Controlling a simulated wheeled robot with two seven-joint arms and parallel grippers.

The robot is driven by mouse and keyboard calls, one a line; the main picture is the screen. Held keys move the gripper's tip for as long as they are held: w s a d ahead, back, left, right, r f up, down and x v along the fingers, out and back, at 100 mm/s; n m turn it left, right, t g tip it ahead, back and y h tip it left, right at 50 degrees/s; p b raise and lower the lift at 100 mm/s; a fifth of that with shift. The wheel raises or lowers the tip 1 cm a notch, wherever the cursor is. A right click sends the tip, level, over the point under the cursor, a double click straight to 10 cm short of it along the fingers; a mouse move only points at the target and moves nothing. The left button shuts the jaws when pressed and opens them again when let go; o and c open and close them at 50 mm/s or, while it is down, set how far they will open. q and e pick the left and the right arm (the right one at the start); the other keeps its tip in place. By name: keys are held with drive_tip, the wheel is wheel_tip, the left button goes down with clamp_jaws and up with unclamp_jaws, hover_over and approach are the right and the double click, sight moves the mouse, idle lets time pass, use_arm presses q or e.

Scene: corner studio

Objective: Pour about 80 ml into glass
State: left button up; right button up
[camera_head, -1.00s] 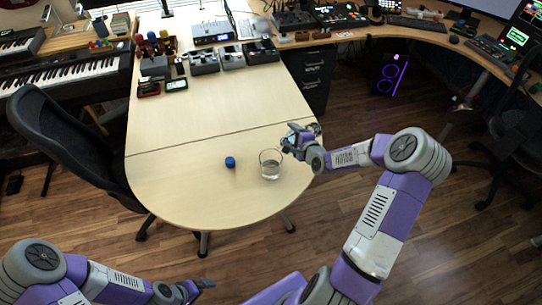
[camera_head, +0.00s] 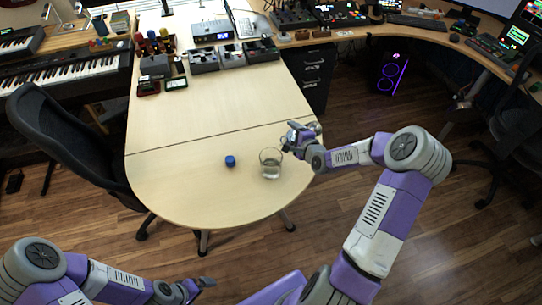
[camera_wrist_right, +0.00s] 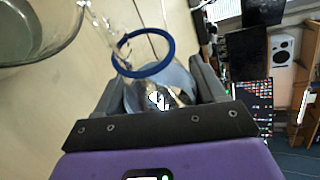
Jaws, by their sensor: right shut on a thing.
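A clear glass (camera_head: 270,163) stands upright on the pale table (camera_head: 220,195) near its rounded front end, with some clear liquid in its lower part. It also shows at the upper left of the right wrist view (camera_wrist_right: 40,30). My right gripper (camera_head: 291,140) is just right of and above the glass, shut on a clear bottle with a blue neck ring (camera_wrist_right: 145,55). The bottle is tilted with its mouth end toward the glass; I cannot tell whether liquid is flowing. A blue cap (camera_head: 230,161) lies left of the glass. My left gripper (camera_head: 204,284) is low, off the table; its jaws are unclear.
Pedal-like boxes (camera_head: 235,57) and small devices stand at the table's far end. A black chair (camera_head: 70,140) is at the left, with a keyboard (camera_head: 75,70) behind it. The middle of the table is clear.

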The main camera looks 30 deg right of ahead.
sight(290, 131)
idle(0.7)
drive_tip(key=shift+a+r+m+y+p, duration=0.15)
drive_tip(key=shift+m+y+p, duration=0.15)
drive_tip(key=shift+p, duration=0.65)
drive_tip(key=r+m+p, duration=0.1)
drive_tip(key=p, duration=0.2)
drive_tip(key=a+r+y+p, duration=0.1)
drive_tip(key=p, duration=0.2)
drive_tip(key=r+m+g+p, duration=0.1)
drive_tip(key=r+p, duration=0.1)
drive_tip(key=p, duration=0.1)
drive_tip(key=shift+s+a+m+y, duration=0.2)
drive_tip(key=shift+s+m+y, duration=0.1)
drive_tip(key=shift+y, duration=0.1)
drive_tip(key=shift+a+f+m+y+p, duration=0.2)
drive_tip(key=shift+f+m+y+p, duration=0.15)
drive_tip(key=shift+f+m, duration=0.1)
drive_tip(key=shift+d+r+m+g+y+p, duration=0.1)
drive_tip(key=shift+d+m+g+y+p, duration=0.05)
drive_tip(key=shift+m+g+y+p, duration=0.2)
drive_tip(key=shift+w+d+r+m+y, duration=0.1)
drive_tip(key=shift+r+m+y, duration=0.2)
drive_tip(key=shift+m+y, duration=0.35)
drive_tip(key=shift+w+r+m+y+p, duration=0.1)
drive_tip(key=shift+m+y+p, duration=0.2)
drive_tip(key=shift+m+y, duration=0.9)
